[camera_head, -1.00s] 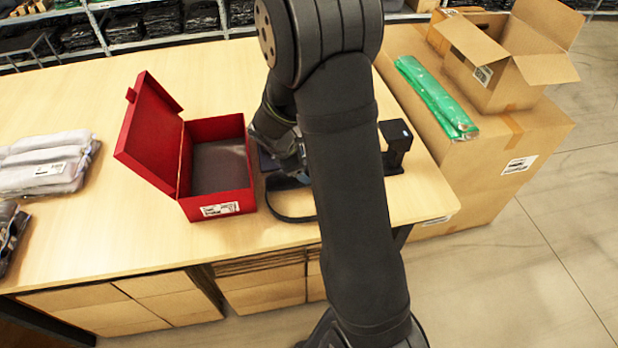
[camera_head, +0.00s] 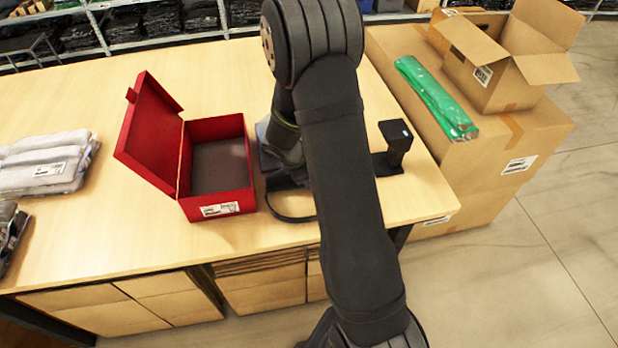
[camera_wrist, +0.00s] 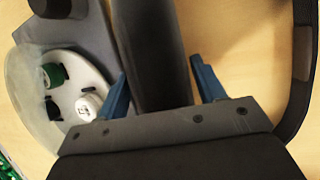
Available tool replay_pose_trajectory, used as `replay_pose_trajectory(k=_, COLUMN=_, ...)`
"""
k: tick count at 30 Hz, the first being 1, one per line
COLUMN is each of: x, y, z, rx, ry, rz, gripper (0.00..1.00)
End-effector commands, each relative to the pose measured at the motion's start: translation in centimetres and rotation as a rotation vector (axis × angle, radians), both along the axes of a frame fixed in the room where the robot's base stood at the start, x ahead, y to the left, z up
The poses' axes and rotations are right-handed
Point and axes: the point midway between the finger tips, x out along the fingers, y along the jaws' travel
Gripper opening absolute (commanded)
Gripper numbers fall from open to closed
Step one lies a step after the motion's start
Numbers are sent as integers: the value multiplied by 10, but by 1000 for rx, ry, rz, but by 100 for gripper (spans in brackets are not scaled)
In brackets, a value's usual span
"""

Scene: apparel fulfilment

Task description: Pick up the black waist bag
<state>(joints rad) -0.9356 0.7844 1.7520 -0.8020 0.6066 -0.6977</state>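The black waist bag (camera_head: 285,183) lies on the table just right of the red box, mostly hidden behind my arm. Its strap (camera_head: 290,218) loops on the table toward the front edge. My gripper (camera_head: 272,163) is low over the bag, partly hidden by my arm. In the wrist view, my gripper (camera_wrist: 158,68) has its two blue fingers apart, on either side of a dark length of the bag (camera_wrist: 155,45). Some gap shows at the right finger; contact at the left finger is unclear. The strap (camera_wrist: 303,70) curves along the right edge of the wrist view.
An open red box (camera_head: 217,180) stands close left of the bag, lid raised. A small black device (camera_head: 396,140) stands to the right. Folded grey garments (camera_head: 45,165) lie at the left. Cartons (camera_head: 500,150) with a green package (camera_head: 437,97) stand beyond the table's right edge.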

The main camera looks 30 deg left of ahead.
Motion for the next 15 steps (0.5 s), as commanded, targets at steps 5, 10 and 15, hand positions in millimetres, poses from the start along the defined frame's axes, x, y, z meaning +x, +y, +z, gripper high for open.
replay_pose_trajectory(k=5, x=0, y=0, z=0, rx=0, ry=0, rz=0, gripper=27)
replay_pose_trajectory(k=10, x=0, y=0, z=0, rx=1, ry=-1, rz=0, gripper=20)
replay_pose_trajectory(k=15, x=0, y=0, z=2, rx=1, ry=-1, rz=0, gripper=20)
